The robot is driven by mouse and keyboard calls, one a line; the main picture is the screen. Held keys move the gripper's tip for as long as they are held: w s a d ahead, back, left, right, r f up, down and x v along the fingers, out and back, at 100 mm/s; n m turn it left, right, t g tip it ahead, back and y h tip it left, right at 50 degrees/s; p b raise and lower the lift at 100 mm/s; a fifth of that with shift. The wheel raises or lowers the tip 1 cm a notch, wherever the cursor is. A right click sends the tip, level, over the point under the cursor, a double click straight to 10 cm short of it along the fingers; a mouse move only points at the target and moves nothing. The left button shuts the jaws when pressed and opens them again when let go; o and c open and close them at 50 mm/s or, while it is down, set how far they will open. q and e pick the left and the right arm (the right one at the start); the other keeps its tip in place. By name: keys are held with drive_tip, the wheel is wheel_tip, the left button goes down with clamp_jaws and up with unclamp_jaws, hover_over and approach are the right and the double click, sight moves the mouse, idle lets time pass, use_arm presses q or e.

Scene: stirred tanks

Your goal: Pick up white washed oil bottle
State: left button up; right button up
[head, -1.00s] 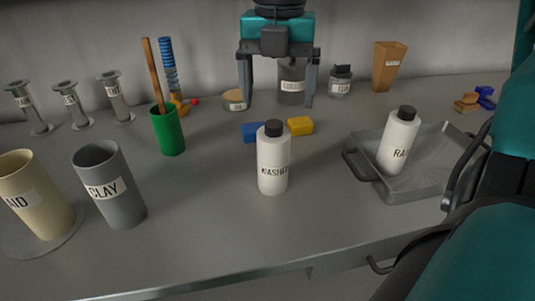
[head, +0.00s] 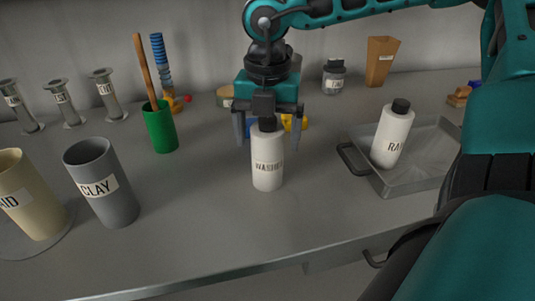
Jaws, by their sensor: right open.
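The white washed oil bottle (head: 268,170) stands upright in the middle of the table, with a dark cap and a label of which "WASHE" can be read. My right gripper (head: 269,141) is open above and around the top of the bottle, one finger on each side and apart from it as far as I can see. The gripper hides part of the cap. My left gripper is not in view.
A similar white bottle (head: 391,137) marked "RA" stands in a grey metal tray (head: 430,165) on the right. A grey "CLAY" cup (head: 103,190), a beige cup (head: 30,205) and a green cup (head: 160,128) stand left. The table's front middle is clear.

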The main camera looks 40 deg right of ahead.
clamp_jaws()
idle(0.8)
